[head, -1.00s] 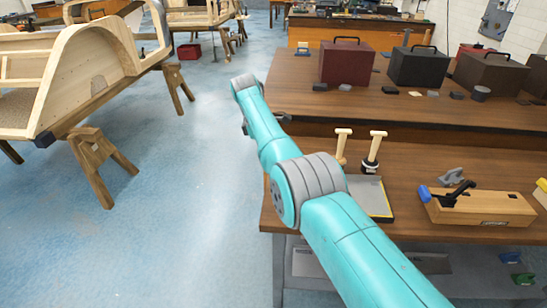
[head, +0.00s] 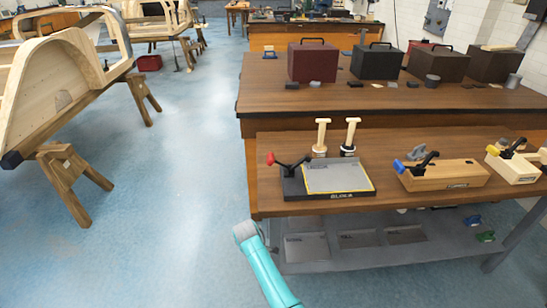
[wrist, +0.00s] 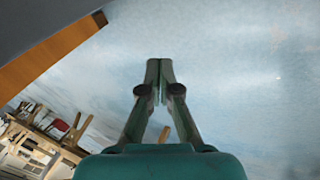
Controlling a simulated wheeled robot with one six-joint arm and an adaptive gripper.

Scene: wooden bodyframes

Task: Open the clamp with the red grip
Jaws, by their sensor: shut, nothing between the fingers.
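The clamp with the red grip (head: 271,159) is at the front left of the near workbench. Its black lever (head: 291,165) leans left, with the red knob at the tip, and it is mounted on a dark base (head: 292,187) beside a grey plate with a yellow edge (head: 338,178). My gripper (wrist: 160,64) shows in the wrist view with its fingers together, empty, over the blue floor. In the head view my teal arm is low, in front of the bench's left end, and the gripper cannot be made out. The clamp is not recognisable in the wrist view.
On the bench (head: 400,203) stand two wooden-handled tools (head: 321,138), a blue-gripped clamp block (head: 446,175) and a yellow-gripped one (head: 513,165). Dark boxes (head: 313,61) stand on the table behind. A wooden bodyframe on trestles (head: 66,178) is left; the floor between is clear.

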